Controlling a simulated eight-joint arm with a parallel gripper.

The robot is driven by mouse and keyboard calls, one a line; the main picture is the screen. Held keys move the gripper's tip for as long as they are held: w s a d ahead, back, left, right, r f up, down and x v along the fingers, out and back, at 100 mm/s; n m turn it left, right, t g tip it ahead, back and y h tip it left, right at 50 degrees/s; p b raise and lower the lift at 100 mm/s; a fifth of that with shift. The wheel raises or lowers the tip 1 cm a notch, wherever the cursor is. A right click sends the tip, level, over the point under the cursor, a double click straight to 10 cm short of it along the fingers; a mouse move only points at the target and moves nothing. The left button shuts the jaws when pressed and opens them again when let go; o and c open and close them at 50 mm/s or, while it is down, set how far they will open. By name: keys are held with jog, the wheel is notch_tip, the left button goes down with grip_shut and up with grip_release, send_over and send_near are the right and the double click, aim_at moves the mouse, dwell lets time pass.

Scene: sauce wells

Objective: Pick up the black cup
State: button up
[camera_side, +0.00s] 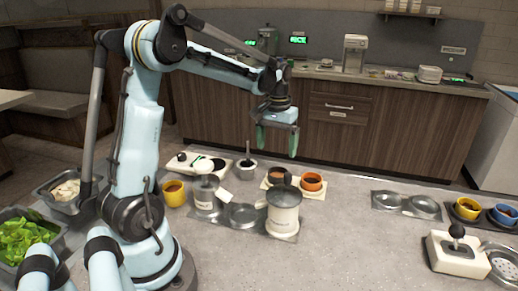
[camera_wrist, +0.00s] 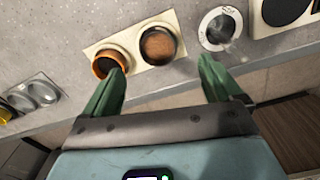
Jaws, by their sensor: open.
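The black cup (camera_side: 276,174) has a dark rim and brown contents. It stands on a cream two-well tray (camera_side: 319,194), beside an orange cup (camera_side: 311,183) with dark contents. In the wrist view the black cup (camera_wrist: 158,45) is at top centre, right of the orange cup (camera_wrist: 108,63). My gripper (camera_side: 277,150) points down above the tray, its green fingers apart and empty. In the wrist view the gripper (camera_wrist: 160,66) spans the black cup's direction, not touching it.
A pale cup with dark contents (camera_side: 247,167) stands left of the tray. The counter's right middle is mostly clear.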

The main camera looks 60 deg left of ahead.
aim_at(278, 169)
notch_tip(278, 169, down, 4)
jog(key=shift+r, duration=0.15)
jog(key=shift+w+f, duration=0.25)
jog(key=shift+f, duration=1.1)
jog(key=shift+w+f, duration=0.2)
jog(key=shift+f, duration=1.1)
jog(key=c, duration=1.1)
jog(key=shift+r, duration=0.1)
